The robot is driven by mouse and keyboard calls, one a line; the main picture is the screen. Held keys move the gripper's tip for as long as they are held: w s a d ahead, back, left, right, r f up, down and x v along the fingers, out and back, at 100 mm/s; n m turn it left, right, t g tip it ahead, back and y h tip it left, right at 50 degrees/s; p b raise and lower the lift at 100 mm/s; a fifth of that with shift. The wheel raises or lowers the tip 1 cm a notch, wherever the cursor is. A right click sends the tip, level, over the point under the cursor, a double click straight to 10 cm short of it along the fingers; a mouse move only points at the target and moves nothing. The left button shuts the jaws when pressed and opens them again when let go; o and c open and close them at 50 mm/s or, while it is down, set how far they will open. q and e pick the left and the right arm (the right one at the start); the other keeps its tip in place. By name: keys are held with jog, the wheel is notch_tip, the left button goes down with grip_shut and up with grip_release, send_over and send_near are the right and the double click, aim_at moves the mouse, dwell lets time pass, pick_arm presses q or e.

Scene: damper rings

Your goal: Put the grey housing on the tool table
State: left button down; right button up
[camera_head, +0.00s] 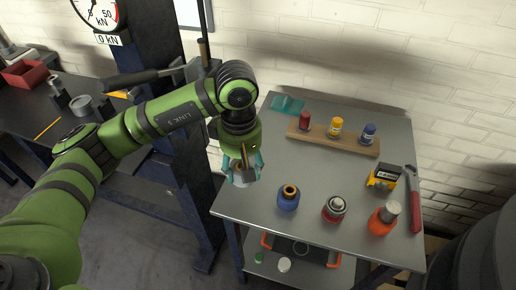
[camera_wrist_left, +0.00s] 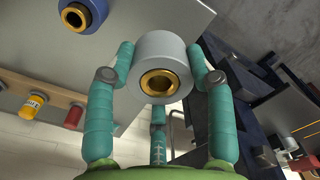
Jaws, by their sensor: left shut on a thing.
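My left gripper (camera_head: 243,170) is shut on the grey housing (camera_head: 242,179) and holds it in the air. In the head view they appear at the left edge of the tool table (camera_head: 250,218); the height above it is hard to judge. In the left wrist view, the three teal fingers of the left gripper (camera_wrist_left: 160,80) surround the housing (camera_wrist_left: 152,48), a grey cylinder with a brass-lined bore (camera_wrist_left: 160,83). The tool table (camera_wrist_left: 135,20) shows behind it. My right gripper is not in view.
On the table are a blue housing (camera_head: 288,198), a red one (camera_head: 334,209), an orange bottle (camera_head: 383,219), a yellow-black device (camera_head: 384,178), a red-handled tool (camera_head: 415,200) and a wooden rack (camera_head: 335,140) with three small bottles. The table's middle and front-left corner are clear. A dark press column (camera_head: 185,150) stands left.

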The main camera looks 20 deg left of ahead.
pick_arm(q)
jog(key=w+f+n+p, duration=0.4)
jog(key=n+p, duration=0.3)
jog(key=n, duration=0.8)
jog(key=shift+w+d+f+n+p, duration=0.2)
jog(key=shift+w+n+p, duration=0.1)
jog(key=shift+p, duration=0.1)
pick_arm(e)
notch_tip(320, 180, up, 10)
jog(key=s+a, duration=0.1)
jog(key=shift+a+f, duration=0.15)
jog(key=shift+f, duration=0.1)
pick_arm(q)
notch_tip(320, 180, down, 4)
jog(key=b, duration=0.4)
jog(key=shift+f, duration=0.25)
jog(key=shift+f+b, duration=0.25)
jog(key=shift+b, duration=0.25)
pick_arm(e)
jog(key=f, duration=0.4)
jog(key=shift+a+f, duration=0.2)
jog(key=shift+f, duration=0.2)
